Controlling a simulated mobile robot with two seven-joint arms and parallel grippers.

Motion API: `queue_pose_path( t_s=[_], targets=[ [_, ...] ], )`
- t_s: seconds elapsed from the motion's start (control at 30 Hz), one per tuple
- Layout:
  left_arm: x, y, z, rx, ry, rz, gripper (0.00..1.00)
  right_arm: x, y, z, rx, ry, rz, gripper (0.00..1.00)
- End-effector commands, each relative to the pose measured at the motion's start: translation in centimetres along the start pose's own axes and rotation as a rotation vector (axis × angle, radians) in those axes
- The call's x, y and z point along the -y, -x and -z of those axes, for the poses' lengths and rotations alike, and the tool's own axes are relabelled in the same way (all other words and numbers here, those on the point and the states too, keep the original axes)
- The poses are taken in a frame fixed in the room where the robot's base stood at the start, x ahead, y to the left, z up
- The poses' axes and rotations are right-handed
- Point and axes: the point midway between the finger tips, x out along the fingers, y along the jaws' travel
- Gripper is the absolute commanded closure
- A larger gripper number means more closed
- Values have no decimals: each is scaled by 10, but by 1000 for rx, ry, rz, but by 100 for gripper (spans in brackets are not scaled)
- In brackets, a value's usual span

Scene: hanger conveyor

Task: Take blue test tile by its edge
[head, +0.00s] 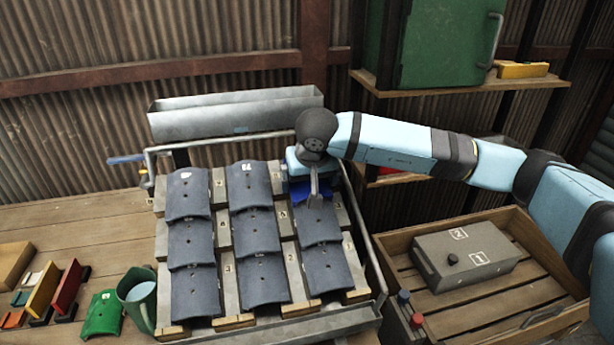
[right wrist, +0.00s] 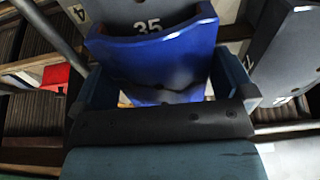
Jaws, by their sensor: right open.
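The blue test tile (head: 322,192) lies at the top of the right-hand column of the sloped rack, mostly hidden in the head view by my right gripper (head: 314,196). My right gripper (right wrist: 165,85) is open, with one finger to each side of the tile's lower part. I cannot tell whether the fingers touch it. My left gripper is not in view.
Dark grey tiles (head: 255,232) fill the rack's other places. A metal trough (head: 235,112) stands behind the rack. A wooden crate with a grey box (head: 465,255) stands to the right. A green mug (head: 138,300) and green tile piece (head: 103,315) lie at the left.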

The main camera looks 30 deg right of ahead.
Motion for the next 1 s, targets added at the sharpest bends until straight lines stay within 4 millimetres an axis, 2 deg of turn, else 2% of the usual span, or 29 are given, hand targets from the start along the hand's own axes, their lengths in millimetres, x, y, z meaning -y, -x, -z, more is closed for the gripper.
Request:
queue_pose_path(
  t_s=[0.07,0.23,0.53,0.67,0.87,1.0],
  targets=[
    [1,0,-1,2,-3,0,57,0,0,0,0,0,0,0],
    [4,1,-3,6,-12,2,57,0,1,0,0,-1,0,36],
    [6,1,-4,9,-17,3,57,0,3,1,-2,-1,1,36],
    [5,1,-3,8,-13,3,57,0,10,5,-4,-2,1,36],
    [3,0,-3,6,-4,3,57,0,38,17,-7,-3,2,36],
    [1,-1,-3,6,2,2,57,0,69,30,-7,-3,2,36]
  ],
)
